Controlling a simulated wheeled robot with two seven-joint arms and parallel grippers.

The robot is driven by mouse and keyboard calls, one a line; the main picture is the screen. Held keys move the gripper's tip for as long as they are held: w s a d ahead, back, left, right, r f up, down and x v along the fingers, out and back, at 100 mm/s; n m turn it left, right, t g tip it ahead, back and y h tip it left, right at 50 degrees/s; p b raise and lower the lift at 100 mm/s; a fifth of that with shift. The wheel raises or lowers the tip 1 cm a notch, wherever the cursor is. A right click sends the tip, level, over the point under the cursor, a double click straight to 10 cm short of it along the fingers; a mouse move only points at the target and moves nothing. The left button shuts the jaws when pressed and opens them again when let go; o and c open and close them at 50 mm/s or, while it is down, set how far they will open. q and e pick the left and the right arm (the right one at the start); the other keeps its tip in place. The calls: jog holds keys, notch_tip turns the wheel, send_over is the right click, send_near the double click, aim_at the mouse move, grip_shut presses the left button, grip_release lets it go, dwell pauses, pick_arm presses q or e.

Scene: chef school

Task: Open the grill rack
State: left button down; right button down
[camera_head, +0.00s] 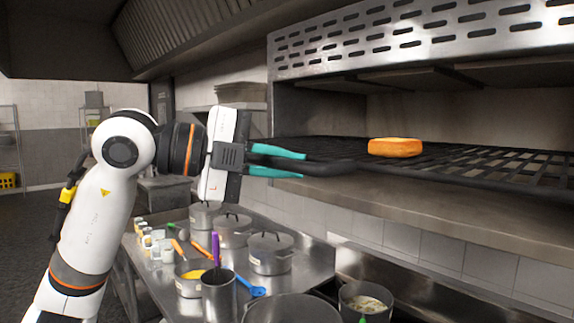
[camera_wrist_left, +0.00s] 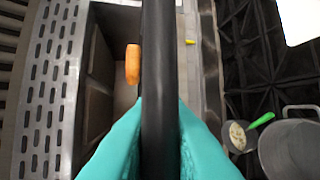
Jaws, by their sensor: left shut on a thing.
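The grill rack (camera_head: 470,167) is a dark wire grid in the open metal grill housing, with a black tubular handle (camera_head: 335,169) at its left end. An orange-brown bread-like block (camera_head: 396,147) lies on the rack. My left gripper (camera_head: 300,164), with teal fingers, is shut on the handle from the left. In the left wrist view the handle (camera_wrist_left: 158,70) runs upright between the teal fingers, and the block (camera_wrist_left: 132,64) shows just left of it. My right gripper is in neither view.
Below the rack, a steel counter (camera_head: 320,262) holds several lidded pots (camera_head: 270,253), a metal cup (camera_head: 219,295) and utensils. A pan of food with a green-handled spoon (camera_head: 366,300) stands at the lower right. The slotted hood panel (camera_head: 430,35) hangs above the rack. The floor at left is open.

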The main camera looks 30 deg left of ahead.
pick_arm(q)
jog(key=c, duration=1.4)
grip_release()
jog(key=shift+s+a, duration=0.1)
jog(key=shift+s+a, duration=0.2)
jog(key=shift+a, duration=0.05)
jog(key=b+v, duration=0.3)
jog(key=v, duration=0.8)
jog(key=shift+s+a, duration=0.1)
